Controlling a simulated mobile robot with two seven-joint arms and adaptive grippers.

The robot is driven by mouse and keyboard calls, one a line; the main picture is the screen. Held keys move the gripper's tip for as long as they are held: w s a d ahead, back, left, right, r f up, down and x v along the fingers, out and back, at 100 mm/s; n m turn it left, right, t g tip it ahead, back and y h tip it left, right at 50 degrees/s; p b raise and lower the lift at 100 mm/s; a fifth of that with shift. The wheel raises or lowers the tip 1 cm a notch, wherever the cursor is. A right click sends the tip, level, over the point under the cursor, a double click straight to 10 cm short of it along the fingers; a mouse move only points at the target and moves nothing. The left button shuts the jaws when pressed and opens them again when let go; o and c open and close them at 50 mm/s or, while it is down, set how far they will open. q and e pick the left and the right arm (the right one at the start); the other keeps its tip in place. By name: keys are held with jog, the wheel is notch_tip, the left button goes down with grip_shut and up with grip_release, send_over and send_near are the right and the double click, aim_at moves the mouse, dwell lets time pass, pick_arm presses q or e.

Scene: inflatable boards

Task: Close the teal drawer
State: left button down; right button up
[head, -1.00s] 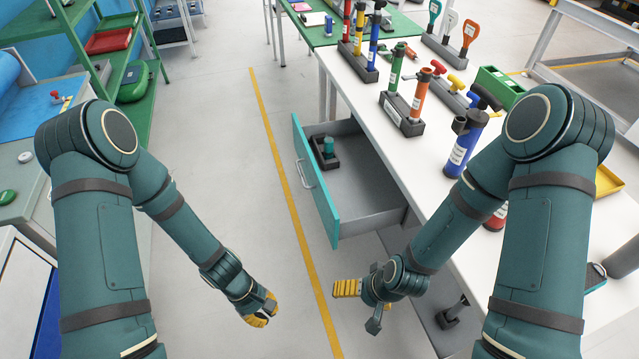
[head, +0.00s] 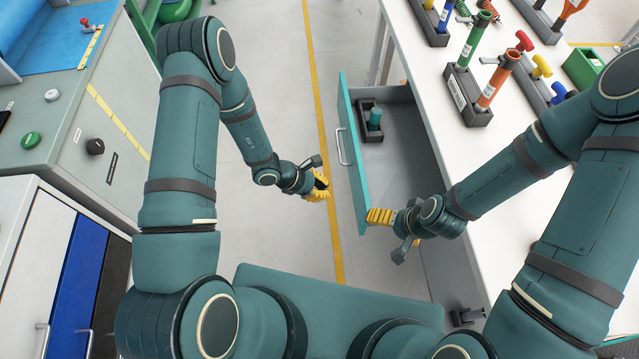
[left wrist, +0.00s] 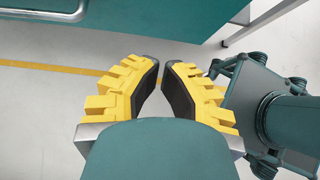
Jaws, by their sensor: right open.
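The teal drawer (head: 352,165) is pulled out from under the white workbench, its front standing clear of the bench. Its pale bar handle (head: 342,147) faces left and also shows in the left wrist view (left wrist: 55,12). My left gripper (head: 318,187) is outside the drawer, to the left of its front and apart from the handle. In the left wrist view its yellow fingers lean together with a narrow gap at the tips and nothing between them. My right gripper (head: 381,216) is open and empty by the near end of the drawer front; whether it touches is unclear.
A dark holder with a teal item (head: 372,118) sits inside the drawer. The white bench top (head: 415,60) carries a green and orange tube holder (head: 466,95) and other tools. Grey cabinets (head: 85,130) stand left. The floor with a yellow line (head: 322,90) is clear.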

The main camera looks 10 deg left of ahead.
aim_at(357, 196)
pick_arm(q)
jog(key=d+f, duration=0.1)
jog(key=d, duration=0.1)
jog(key=w+d+f, duration=0.1)
jog(key=d, duration=0.1)
jog(key=w+d+f, duration=0.1)
jog(key=d+f, duration=0.1)
jog(key=shift+w+d, duration=0.15)
jog(key=shift+d, duration=0.25)
jog(key=shift+w+d, duration=0.2)
jog(key=shift+d, duration=0.25)
pick_arm(e)
jog(key=shift+f, duration=0.3)
pick_arm(q)
jog(key=shift+d, duration=0.1)
